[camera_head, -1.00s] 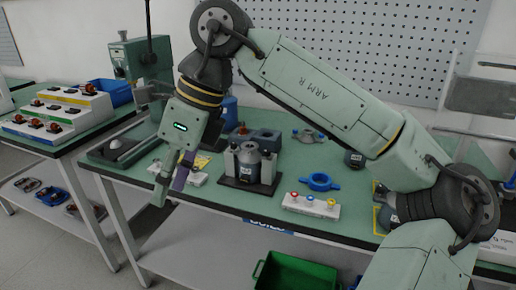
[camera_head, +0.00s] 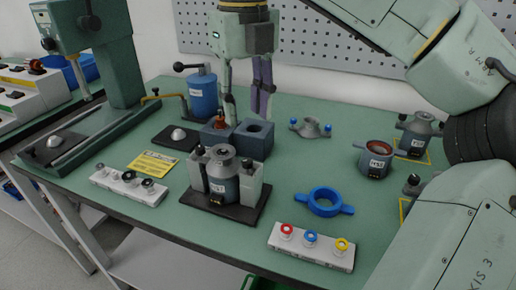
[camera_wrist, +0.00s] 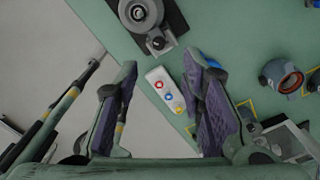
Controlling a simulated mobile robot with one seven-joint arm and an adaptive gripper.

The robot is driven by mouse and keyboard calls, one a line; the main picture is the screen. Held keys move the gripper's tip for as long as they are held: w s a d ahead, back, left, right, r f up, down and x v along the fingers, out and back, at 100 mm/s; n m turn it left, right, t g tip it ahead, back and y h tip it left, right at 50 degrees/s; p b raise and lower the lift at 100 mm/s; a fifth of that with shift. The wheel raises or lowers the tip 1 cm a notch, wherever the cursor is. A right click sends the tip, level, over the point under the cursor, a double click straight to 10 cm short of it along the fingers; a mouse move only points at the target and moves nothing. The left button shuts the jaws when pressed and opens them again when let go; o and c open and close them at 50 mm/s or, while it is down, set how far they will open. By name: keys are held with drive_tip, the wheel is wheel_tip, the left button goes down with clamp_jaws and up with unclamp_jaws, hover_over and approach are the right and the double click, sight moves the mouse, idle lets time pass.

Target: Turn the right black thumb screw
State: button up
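The stator fixture (camera_head: 222,199) stands on a black base plate in the middle of the green table, a grey motor clamped between two pale blocks. A black thumb screw tops each block: the right one (camera_head: 247,163) and the left one (camera_head: 199,150). In the wrist view the fixture is at the top edge, partly cut off, and one black thumb screw (camera_wrist: 157,43) shows beside the round motor top. My gripper (camera_head: 246,115) hangs above the table, appearing behind the fixture in the head view. Its fingers are apart and empty in the wrist view (camera_wrist: 163,68), touching no screw.
A white strip with red, blue and yellow knobs (camera_head: 313,255) lies front right. A blue ring (camera_head: 324,202) lies beside the fixture. A grey block (camera_head: 254,140) and blue canister (camera_head: 203,95) stand behind; a green press (camera_head: 95,60) stands left. Motors (camera_head: 375,159) stand right.

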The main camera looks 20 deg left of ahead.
sight(247, 160)
wheel_tip(247, 160, down, 10)
drive_tip(key=shift+s+f, duration=0.1)
drive_tip(key=shift+c, duration=0.2)
clamp_jaws()
idle(0.5)
